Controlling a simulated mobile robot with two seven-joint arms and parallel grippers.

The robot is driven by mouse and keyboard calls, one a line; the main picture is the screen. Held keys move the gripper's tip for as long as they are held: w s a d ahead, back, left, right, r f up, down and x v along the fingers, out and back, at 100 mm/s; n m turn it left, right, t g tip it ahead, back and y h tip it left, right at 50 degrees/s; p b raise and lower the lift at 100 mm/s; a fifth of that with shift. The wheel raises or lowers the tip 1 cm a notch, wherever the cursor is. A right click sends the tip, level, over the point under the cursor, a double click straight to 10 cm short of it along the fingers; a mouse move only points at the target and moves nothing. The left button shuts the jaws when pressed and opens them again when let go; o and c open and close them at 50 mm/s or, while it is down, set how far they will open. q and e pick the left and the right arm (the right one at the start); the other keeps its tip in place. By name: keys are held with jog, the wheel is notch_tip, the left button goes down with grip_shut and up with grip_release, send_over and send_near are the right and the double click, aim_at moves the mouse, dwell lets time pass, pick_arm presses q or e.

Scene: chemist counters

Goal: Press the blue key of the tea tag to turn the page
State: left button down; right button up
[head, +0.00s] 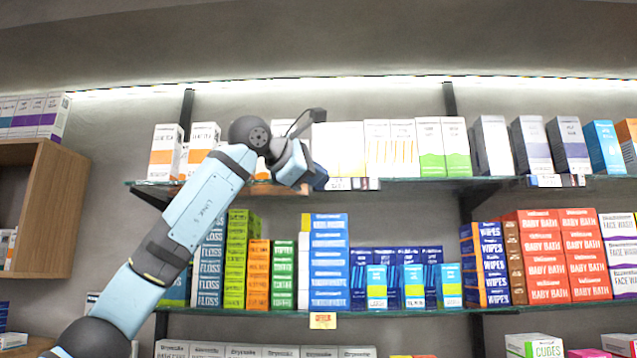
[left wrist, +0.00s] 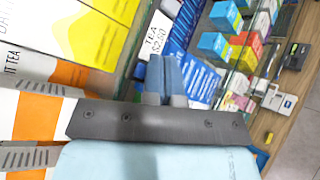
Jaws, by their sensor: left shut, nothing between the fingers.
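The tea tag (left wrist: 155,38), white with "TEA" and a price on it, shows in the left wrist view on the shelf's front edge. In the head view a white tag (head: 338,184), apparently the same one, sits on the upper shelf edge, with small dark and coloured patches at its right end. I cannot make out the blue key for certain. My left gripper (head: 318,180) is shut and empty at the shelf edge, just left of that tag. In the left wrist view its closed fingers (left wrist: 167,68) are beside the tag's lower end; contact cannot be told. My right gripper is out of view.
The upper glass shelf (head: 420,184) carries several upright boxes, including orange-and-white ones (head: 165,150) behind my arm. Blue boxes (head: 329,262) and baby bath boxes (head: 545,258) fill the shelf below. Another tag (head: 545,181) sits farther right. A wooden cabinet (head: 60,205) stands left.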

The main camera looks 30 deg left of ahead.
pick_arm(q)
jog(key=shift+w+a+p, duration=0.25)
jog(key=shift+w+p, duration=0.15)
dwell(0.7)
dwell(0.3)
jog(key=shift+s+d+b, duration=0.3)
jog(key=shift+s+d, duration=0.2)
jog(key=shift+s, duration=0.25)
jog(key=s+d, duration=0.1)
jog(key=s+b, duration=0.1)
jog(key=s+d, duration=0.1)
jog(key=s, duration=0.1)
jog(key=shift+s+d, duration=0.1)
jog(key=shift+d, duration=0.2)
dwell(0.6)
